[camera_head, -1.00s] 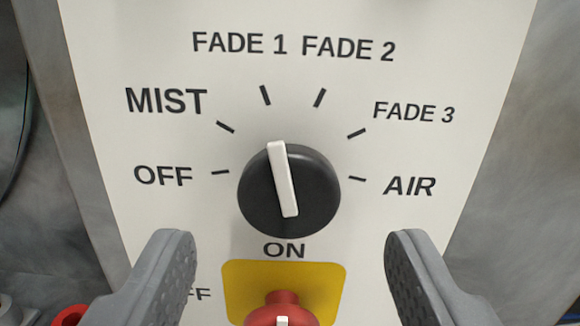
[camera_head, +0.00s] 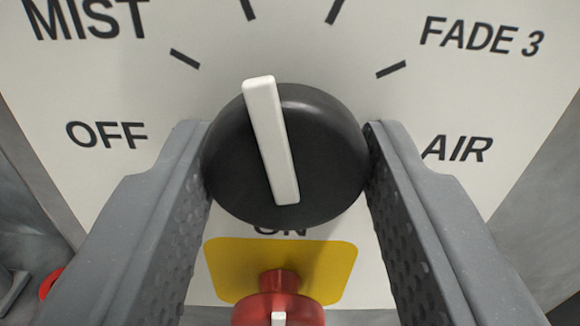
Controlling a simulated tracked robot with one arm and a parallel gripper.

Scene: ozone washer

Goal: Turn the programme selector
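The programme selector (camera_head: 325,135) is a round black knob with a white pointer bar (camera_head: 271,140) on a pale panel. The bar tilts slightly left of upright, its upper end toward the FADE 1 tick (camera_head: 247,10). My gripper (camera_head: 286,128) has one grey finger on each side of the knob. Both inner faces meet the knob's left and right edges, so it looks shut on the knob. The fingers hide small parts of the knob's sides and the ticks by OFF and AIR.
Below the knob is a yellow plate (camera_head: 225,270) with a red switch (camera_head: 279,305) between my fingers, cut off by the frame's bottom edge. The ON label above it is partly hidden by the knob. Panel labels OFF (camera_head: 106,134) and AIR (camera_head: 457,148) flank the fingers.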

